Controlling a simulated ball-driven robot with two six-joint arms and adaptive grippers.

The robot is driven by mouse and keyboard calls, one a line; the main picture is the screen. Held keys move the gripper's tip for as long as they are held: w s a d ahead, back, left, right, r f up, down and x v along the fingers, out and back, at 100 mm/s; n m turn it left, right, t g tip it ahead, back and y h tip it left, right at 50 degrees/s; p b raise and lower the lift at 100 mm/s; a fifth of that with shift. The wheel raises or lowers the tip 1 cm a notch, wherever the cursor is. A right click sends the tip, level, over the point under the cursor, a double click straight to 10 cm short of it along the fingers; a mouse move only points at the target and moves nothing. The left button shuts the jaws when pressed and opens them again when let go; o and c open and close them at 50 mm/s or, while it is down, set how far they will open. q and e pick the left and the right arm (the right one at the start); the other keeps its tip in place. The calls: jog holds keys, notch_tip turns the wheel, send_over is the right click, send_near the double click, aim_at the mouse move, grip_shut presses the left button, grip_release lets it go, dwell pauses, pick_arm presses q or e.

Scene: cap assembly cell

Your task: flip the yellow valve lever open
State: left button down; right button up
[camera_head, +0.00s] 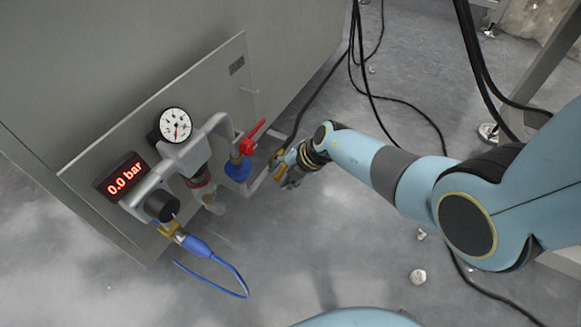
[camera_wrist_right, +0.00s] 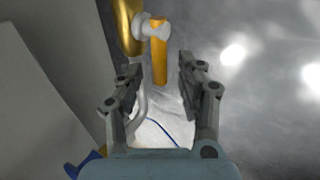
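The yellow valve lever (camera_wrist_right: 159,52) shows in the right wrist view as a short orange-yellow bar hanging from a pale grey pivot beside a brass-coloured body (camera_wrist_right: 127,24). My right gripper (camera_wrist_right: 158,80) is open, with one finger on each side. The lever's lower end lies in the gap between the fingertips in the picture; I see no contact, and cannot tell the depth. In the head view my right gripper (camera_head: 288,172) is at the yellow valve (camera_head: 277,158), to the right of the panel, and partly covers it. My left gripper is not in view.
A grey panel (camera_head: 226,68) carries a gauge (camera_head: 174,125), a display (camera_head: 122,177) reading 0.0 bar, and a red lever (camera_head: 252,138) on a blue valve close to my right gripper. A blue hose (camera_head: 215,262) hangs lower left. Black cables (camera_head: 420,115) cross the floor.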

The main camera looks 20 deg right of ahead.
jog(key=v, duration=0.7)
jog(key=shift+d, duration=0.1)
dwell(0.4)
